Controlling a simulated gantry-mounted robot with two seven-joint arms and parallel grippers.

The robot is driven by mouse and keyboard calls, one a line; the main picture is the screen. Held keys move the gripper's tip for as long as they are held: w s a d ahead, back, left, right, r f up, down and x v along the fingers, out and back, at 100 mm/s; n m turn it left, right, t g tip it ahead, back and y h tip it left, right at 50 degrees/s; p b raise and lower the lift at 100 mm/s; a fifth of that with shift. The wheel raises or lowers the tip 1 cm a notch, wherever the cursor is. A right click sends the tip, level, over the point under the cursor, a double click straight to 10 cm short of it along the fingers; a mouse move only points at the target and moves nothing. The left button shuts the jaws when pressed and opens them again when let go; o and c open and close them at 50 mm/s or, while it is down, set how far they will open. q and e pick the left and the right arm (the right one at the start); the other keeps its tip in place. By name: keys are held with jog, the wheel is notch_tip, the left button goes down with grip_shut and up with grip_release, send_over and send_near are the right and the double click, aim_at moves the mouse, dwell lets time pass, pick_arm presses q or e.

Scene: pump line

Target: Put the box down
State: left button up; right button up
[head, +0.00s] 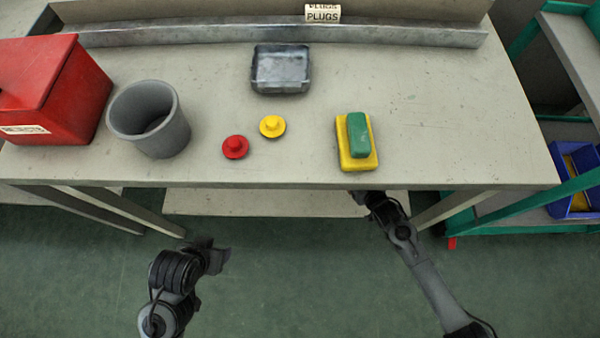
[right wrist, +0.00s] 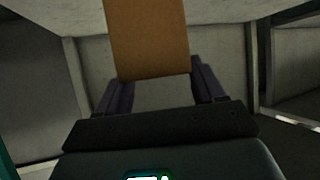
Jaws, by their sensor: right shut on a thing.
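A plain orange-brown box (right wrist: 150,40) shows in the right wrist view, between the fingers of my right gripper (right wrist: 158,82), which is shut on it. The box reaches out past the fingertips to the top of that view. In the head view my right gripper (head: 366,197) is at the table's front edge, its tip hidden beneath the tabletop, and the box cannot be seen there. My left gripper (head: 213,257) is in front of the table, over the green floor, with nothing visible in it; its finger opening cannot be made out.
The table (head: 440,120) holds a red bin (head: 50,90), grey bucket (head: 150,120), metal tray (head: 280,88), red plug (head: 235,147), yellow plug (head: 272,126) and green-and-yellow block (head: 357,140). A lower shelf (head: 260,203) lies underneath. A green-framed rack with a blue bin (head: 574,180) stands right.

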jog(key=shift+w+d+f, duration=0.1)
jog(key=shift+d+f, duration=0.35)
jog(key=shift+d, duration=0.05)
notch_tip(320, 180, down, 7)
jog(key=b, duration=0.5)
jog(key=shift+r, duration=0.2)
notch_tip(320, 180, down, 3)
jog(key=b, duration=0.2)
jog(key=shift+f+b, duration=0.15)
jog(key=shift+b, duration=0.25)
jog(key=o, duration=1)
jog(key=shift+f, duration=0.1)
